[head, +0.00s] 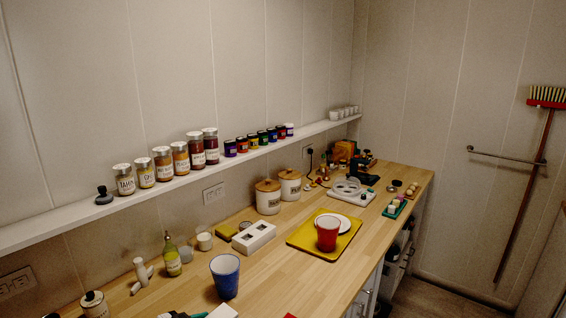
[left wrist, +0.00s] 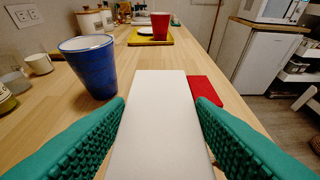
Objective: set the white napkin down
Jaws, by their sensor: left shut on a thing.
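The white napkin (left wrist: 156,125) lies between the green fingers of my left gripper (left wrist: 160,105) in the left wrist view, extending forward over the wooden counter. My left gripper is shut on it. In the head view only a piece of the napkin (head: 222,312) shows at the bottom edge, beside the dark tip of my left gripper (head: 185,315). I cannot tell whether the napkin touches the counter. My right gripper is in neither view.
A blue cup (left wrist: 88,66) stands left of the napkin. A flat red item (left wrist: 206,90) lies just right of it. Farther back, a yellow tray (head: 312,246) holds a red cup (head: 327,233) and a white plate (head: 343,222). A white box (head: 254,237) and canisters stand near the wall.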

